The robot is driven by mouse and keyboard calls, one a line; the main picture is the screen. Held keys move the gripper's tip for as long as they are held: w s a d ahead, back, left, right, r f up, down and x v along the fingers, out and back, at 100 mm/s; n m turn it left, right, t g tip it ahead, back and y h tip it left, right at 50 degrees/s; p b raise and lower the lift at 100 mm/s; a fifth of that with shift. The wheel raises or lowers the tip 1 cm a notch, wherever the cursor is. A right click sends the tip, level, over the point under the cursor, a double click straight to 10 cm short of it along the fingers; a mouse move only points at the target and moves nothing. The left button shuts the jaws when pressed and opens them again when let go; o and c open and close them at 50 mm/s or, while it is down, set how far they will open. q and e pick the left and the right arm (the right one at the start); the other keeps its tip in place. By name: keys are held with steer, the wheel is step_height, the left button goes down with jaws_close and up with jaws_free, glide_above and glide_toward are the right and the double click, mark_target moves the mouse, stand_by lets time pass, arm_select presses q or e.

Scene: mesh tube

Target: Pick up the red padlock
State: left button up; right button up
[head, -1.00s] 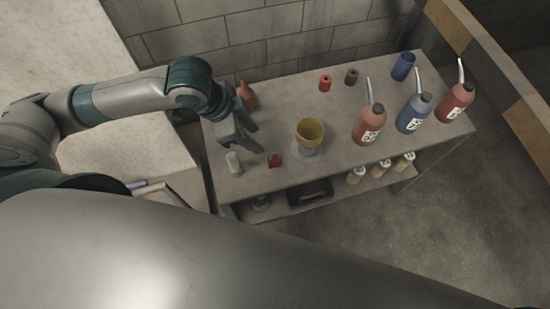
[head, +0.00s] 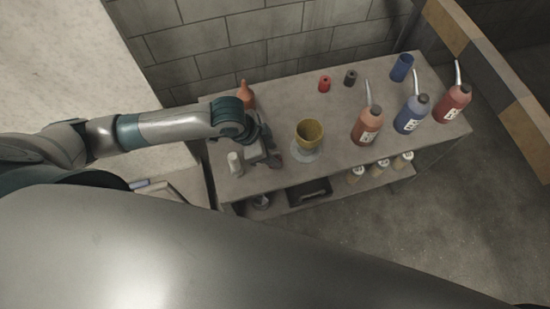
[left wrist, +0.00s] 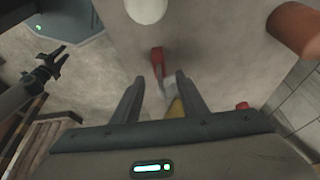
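The red padlock (left wrist: 158,62) shows in the left wrist view on the table top, just beyond and between my left fingertips. My left gripper (left wrist: 156,84) is open, with a clear gap between its two fingers, and it holds nothing. In the head view my left gripper (head: 273,157) is low over the front left of the table and hides the padlock. My right gripper (left wrist: 52,66) shows at the left of the left wrist view, away from the table top, with its fingers apart and empty.
A white cylinder (head: 235,163) stands close left of my left gripper. A yellow cup (head: 310,134) is to its right, and an orange bottle (head: 247,96) is behind. Several spouted bottles (head: 412,115) stand at the right.

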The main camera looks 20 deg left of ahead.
mark_target(278, 158)
arm_select(q)
steer(key=shift+d+f+p, duration=0.15)
steer(key=shift+f+p, duration=0.15)
steer(key=shift+f, duration=0.1)
steer(key=shift+p+x, duration=0.65)
steer(key=shift+x, duration=1.5)
steer(key=shift+c, duration=0.3)
jaws_close()
